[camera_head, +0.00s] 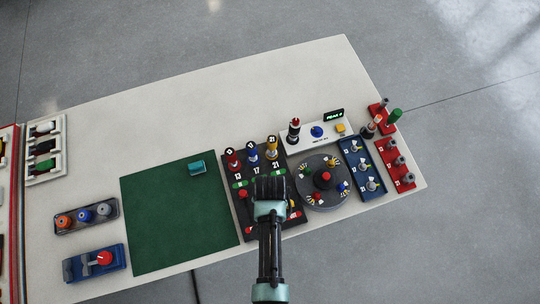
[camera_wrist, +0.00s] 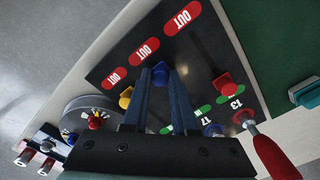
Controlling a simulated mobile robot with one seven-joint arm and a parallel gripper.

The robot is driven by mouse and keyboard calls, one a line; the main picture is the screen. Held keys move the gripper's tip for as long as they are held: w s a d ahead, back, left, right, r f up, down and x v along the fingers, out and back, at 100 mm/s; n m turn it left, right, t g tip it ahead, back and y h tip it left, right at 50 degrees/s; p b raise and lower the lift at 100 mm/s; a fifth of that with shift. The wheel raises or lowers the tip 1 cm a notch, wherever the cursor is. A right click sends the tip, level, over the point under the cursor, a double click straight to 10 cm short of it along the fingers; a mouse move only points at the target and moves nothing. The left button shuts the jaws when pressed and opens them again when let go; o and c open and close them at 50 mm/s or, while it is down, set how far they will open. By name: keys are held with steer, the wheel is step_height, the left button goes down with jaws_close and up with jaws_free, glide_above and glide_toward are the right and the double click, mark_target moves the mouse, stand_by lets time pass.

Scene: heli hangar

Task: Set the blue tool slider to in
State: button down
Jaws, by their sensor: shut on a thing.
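The black slider panel (camera_head: 243,221) lies on the pale table beside the green mat. In the wrist view, the blue slider knob (camera_wrist: 160,72) sits near the middle red OUT label (camera_wrist: 144,50). My gripper (camera_wrist: 160,77) is shut on this knob, a finger on each side. In the head view, my gripper (camera_head: 270,185) covers the blue knob from above. The red slider knob (camera_wrist: 224,85) sits close to a green label (camera_wrist: 229,97). The yellow slider knob (camera_wrist: 126,97) sits near its OUT label (camera_wrist: 114,77). My gripper hides part of the blue track.
A grey round dial plate (camera_head: 324,199) is close on the right. A teal block (camera_head: 196,167) lies on the green mat (camera_head: 175,220), which is otherwise clear.

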stand_by(0.7)
steer(key=w+b, duration=0.1)
steer(key=w, duration=0.1)
steer(key=w+a+b, duration=0.1)
steer(key=w, duration=0.1)
steer(key=w+a, duration=0.1)
steer(key=w, duration=0.1)
steer(key=shift+w+f+b, duration=0.15)
steer(key=shift+w+b, duration=0.1)
steer(key=shift+b, duration=0.15)
steer(key=shift+w+a+r, duration=0.15)
steer(key=shift+w+r, duration=0.05)
steer(key=shift+w, duration=0.05)
steer(key=c, duration=0.7)
jaws_free()
steer(key=shift+w, duration=0.1)
step_height(320, 180, up, 13)
steer(key=shift+f, duration=0.1)
